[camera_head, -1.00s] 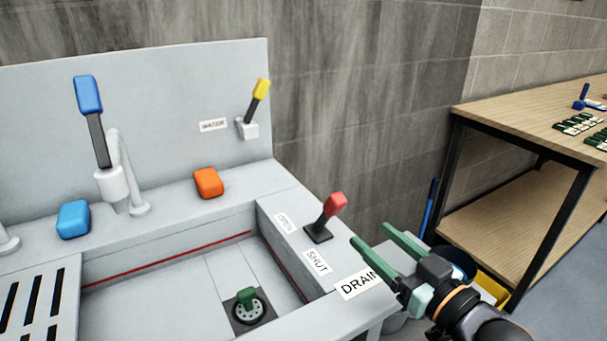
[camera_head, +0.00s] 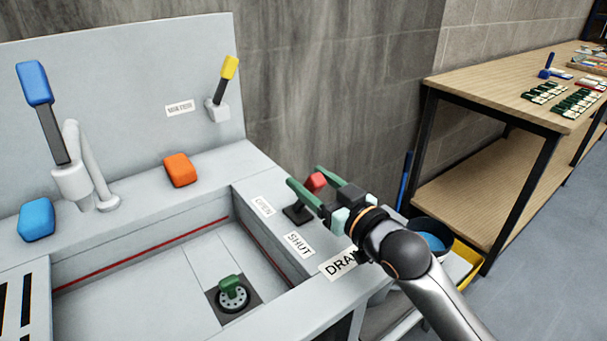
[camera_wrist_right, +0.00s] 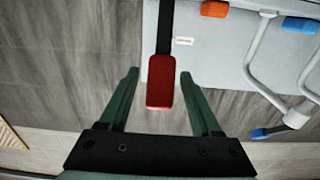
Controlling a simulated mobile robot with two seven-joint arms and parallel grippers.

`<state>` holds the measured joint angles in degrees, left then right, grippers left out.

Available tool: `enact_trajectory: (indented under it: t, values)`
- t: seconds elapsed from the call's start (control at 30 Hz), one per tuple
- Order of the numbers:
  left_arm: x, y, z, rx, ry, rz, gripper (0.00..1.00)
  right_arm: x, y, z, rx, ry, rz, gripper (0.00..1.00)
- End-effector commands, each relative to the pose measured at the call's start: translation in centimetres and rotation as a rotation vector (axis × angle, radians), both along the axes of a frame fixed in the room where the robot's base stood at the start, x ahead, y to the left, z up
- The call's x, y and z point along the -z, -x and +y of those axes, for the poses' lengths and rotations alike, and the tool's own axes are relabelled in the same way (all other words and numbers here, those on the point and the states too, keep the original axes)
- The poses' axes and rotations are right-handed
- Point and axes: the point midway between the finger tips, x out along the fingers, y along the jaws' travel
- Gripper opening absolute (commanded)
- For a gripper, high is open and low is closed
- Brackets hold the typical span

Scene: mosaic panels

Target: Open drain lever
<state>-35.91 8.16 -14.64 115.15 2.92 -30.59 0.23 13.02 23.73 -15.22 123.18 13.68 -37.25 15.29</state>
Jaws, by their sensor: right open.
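The red-topped drain lever (camera_head: 316,182) stands on the sink's right rim, its black base near the OPEN label (camera_head: 263,206) and the SHUT label (camera_head: 299,244). My right gripper (camera_head: 304,181) is open, its green fingers on either side of the red handle in the head view. In the right wrist view the red handle (camera_wrist_right: 161,82) lies between the open fingertips (camera_wrist_right: 160,82); contact does not show. The DRAIN label (camera_head: 340,264) is partly covered by my right arm. The drain with a green plug (camera_head: 232,288) is in the basin floor. My left gripper is not in view.
A yellow-handled WATER lever (camera_head: 229,68) is on the back panel. A blue-handled lever (camera_head: 35,84), a faucet (camera_head: 90,165), an orange block (camera_head: 180,170) and a blue block (camera_head: 37,219) are at the left. A wooden table (camera_head: 500,88) stands right.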

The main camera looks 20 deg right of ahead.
Motion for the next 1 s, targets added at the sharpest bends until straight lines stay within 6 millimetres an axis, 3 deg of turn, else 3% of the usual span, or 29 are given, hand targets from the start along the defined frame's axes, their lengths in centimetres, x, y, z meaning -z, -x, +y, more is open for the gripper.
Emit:
enact_trajectory:
  t: [0.2,0.57,1.0]
  values:
    - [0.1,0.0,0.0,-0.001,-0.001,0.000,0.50,0.0,-2.1,0.7,0.000,-0.001,-0.001,0.65]
    - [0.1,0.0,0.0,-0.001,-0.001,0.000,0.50,0.0,-2.4,0.9,0.000,0.000,0.000,0.65]
    - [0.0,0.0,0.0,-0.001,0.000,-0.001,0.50,0.0,-2.4,0.9,0.000,0.000,0.000,0.15]
